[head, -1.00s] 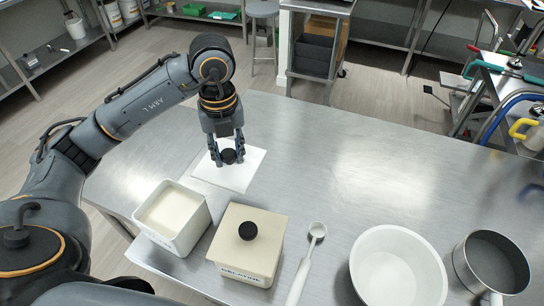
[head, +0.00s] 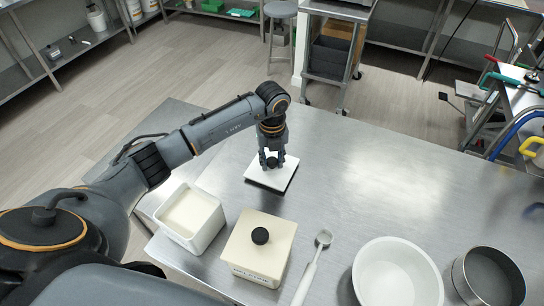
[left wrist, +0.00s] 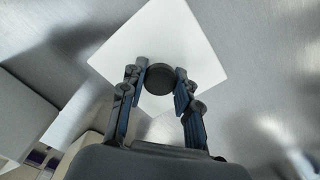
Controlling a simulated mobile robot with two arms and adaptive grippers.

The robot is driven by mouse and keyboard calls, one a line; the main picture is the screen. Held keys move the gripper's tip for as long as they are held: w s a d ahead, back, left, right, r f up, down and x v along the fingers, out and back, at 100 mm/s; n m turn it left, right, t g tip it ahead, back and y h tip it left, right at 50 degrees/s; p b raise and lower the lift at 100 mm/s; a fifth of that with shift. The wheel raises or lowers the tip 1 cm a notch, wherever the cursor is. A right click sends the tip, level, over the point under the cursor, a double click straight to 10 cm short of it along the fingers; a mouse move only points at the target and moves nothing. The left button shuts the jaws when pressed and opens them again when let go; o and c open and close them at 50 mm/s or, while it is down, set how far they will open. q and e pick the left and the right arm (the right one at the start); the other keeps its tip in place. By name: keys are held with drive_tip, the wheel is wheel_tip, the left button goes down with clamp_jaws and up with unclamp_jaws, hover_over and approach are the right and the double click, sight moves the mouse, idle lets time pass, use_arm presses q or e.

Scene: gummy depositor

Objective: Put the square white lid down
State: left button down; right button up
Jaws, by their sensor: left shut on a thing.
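The square white lid (head: 276,180) with a round black knob (head: 271,162) is at the far left of the steel table. My left gripper (head: 271,164) is over it, its fingers shut on the knob. The lid is level, with a dark shadow along its near edge; I cannot tell whether it touches the table or hangs just above it. In the left wrist view the lid (left wrist: 150,28) shows beyond the fingers, with the knob (left wrist: 159,79) between the fingertips. My right gripper is not in view.
An open white square tub (head: 207,237) and a closed beige square box (head: 250,265) stand nearer me. A white scoop (head: 308,278), a white bowl (head: 361,285) and a metal pot (head: 462,285) are to the right. The steel table (head: 370,180) is clear right of the lid.

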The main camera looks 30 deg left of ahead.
sight(272, 161)
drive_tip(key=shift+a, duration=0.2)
use_arm(q)
drive_tip(key=shift+f, duration=0.2)
drive_tip(key=c, duration=1)
unclamp_jaws()
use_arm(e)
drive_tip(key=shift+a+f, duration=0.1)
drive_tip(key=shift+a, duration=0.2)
use_arm(q)
drive_tip(key=shift+r, duration=0.4)
drive_tip(key=shift+r+b, duration=1.8)
drive_tip(key=shift+r, duration=4)
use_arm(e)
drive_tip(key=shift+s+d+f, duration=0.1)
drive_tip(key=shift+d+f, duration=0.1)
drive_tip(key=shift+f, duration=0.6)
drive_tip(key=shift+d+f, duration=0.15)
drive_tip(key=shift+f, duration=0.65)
